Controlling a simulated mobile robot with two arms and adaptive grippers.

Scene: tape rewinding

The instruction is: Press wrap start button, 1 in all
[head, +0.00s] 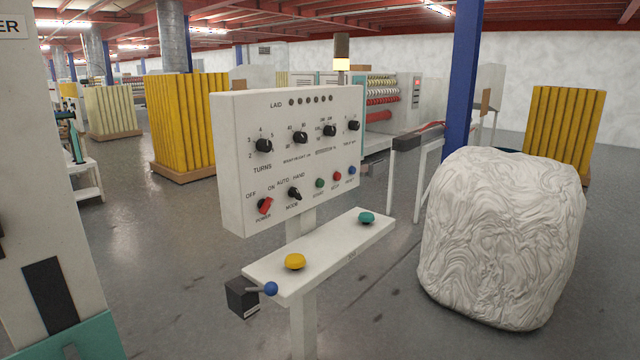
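A white control panel (290,160) on a post stands at the centre of the head view. Its lower row holds a red power switch (264,205), a black mode knob (294,193) and small green (319,183), red (336,176) and blue (351,170) buttons with tiny labels. A white shelf (330,246) below carries a yellow mushroom button (295,261) and a green one (366,217). I cannot read which button is wrap start. Neither of my grippers is in view.
A black box (242,297) with a blue-knobbed lever (270,288) sits at the shelf's near end. A large white wrapped bundle (505,240) stands right, by a blue column (464,80). A pale cabinet (50,220) fills the left edge. Grey floor (160,260) is open between cabinet and panel.

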